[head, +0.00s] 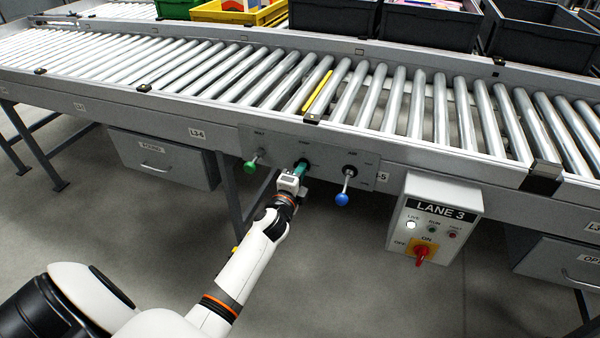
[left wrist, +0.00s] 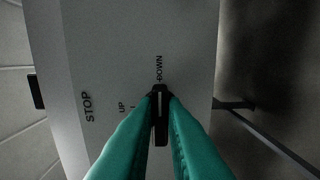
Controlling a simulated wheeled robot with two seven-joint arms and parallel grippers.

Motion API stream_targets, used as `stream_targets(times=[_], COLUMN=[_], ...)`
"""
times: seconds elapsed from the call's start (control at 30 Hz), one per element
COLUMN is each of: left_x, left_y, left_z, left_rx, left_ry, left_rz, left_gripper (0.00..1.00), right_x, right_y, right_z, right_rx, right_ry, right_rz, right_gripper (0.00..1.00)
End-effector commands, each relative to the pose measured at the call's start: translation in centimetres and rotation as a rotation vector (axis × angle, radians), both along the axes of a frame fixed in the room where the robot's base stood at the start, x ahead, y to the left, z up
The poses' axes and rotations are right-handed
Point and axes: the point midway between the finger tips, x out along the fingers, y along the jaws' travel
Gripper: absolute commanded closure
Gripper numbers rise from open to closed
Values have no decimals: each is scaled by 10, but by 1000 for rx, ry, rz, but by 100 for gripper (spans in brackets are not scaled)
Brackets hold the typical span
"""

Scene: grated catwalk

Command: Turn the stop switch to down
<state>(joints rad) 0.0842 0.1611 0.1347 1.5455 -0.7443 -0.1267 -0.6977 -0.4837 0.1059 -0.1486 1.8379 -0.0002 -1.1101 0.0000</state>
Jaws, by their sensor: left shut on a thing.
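The stop switch is a black lever with a pale line, seen in the left wrist view (left wrist: 160,130) between my teal fingers. The panel beside it reads STOP, UP and DOWN. The lever's upper end in that view points at the word DOWN. In the head view my left gripper (head: 300,170) reaches the middle control on the conveyor's side panel (head: 260,142). It is shut on the switch, and its fingers mostly hide the switch there. My right gripper is not in view.
A green knob (head: 249,165) is left of the gripper, and a blue knob (head: 342,199) is to the right. Further right hangs a LANE 3 box (head: 464,200) with a red rotary switch (head: 421,254). The roller conveyor (head: 200,70) with bins on its far side is above.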

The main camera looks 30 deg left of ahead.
Motion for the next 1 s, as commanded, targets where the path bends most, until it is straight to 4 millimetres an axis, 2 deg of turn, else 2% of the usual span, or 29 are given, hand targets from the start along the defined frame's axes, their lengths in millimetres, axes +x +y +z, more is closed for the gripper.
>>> stream_targets(times=[0.07, 0.1, 0.2, 0.57, 0.67, 0.8, 1.0], left_x=[0, 0, 0, -4, -16, -44, -85], left_y=[0, 0, 0, -1, -4, -11, -21], left_z=[-2, -2, -1, 0, -1, -1, -1], left_rx=[2, 2, 1, 0, -1, -1, -2], left_ry=[4, 4, 2, 1, 3, 4, 4], left_rz=[-1, -1, -1, 0, -1, 0, -1], left_gripper=[100, 84, 68, 67, 67, 67, 67], right_x=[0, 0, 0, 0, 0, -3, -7], right_y=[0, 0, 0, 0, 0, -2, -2], right_z=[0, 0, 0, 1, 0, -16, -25], right_rx=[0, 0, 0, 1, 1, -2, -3], right_ry=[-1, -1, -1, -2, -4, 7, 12], right_rz=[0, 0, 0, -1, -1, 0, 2], right_gripper=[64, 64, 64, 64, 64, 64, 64])
